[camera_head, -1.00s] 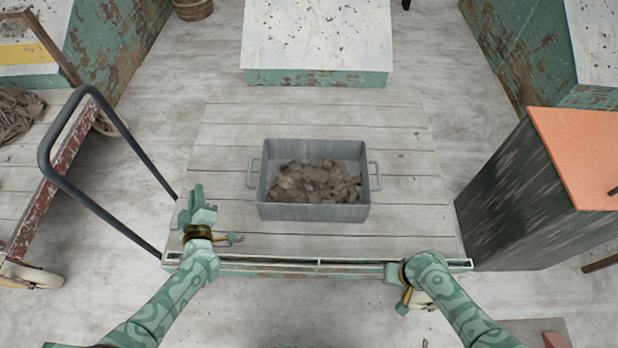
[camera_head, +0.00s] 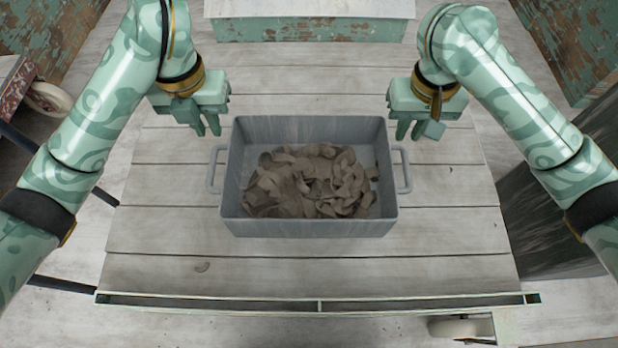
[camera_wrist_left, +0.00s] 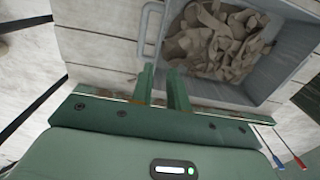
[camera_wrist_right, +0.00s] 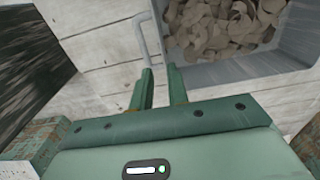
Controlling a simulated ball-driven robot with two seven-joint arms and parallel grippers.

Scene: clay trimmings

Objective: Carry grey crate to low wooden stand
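The grey crate (camera_head: 310,229) sits upright on a pale planked top (camera_head: 300,272), filled with brown clay trimmings (camera_head: 312,181). It has a left handle (camera_head: 213,170) and a right handle (camera_head: 404,171). My left gripper (camera_head: 207,130) is open and empty, fingers down, near the left handle; the left wrist view shows this handle (camera_wrist_left: 148,28) just past the fingertips. My right gripper (camera_head: 411,131) is open and empty near the right handle, which also shows in the right wrist view (camera_wrist_right: 144,35). Neither gripper touches a handle. I cannot tell which surface is the low wooden stand.
A white-topped block with peeling green paint (camera_head: 310,30) stands behind the planked top. A dark cabinet (camera_head: 540,220) stands close at the right. A red cart's wheel (camera_head: 46,98) and dark rails lie at the left.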

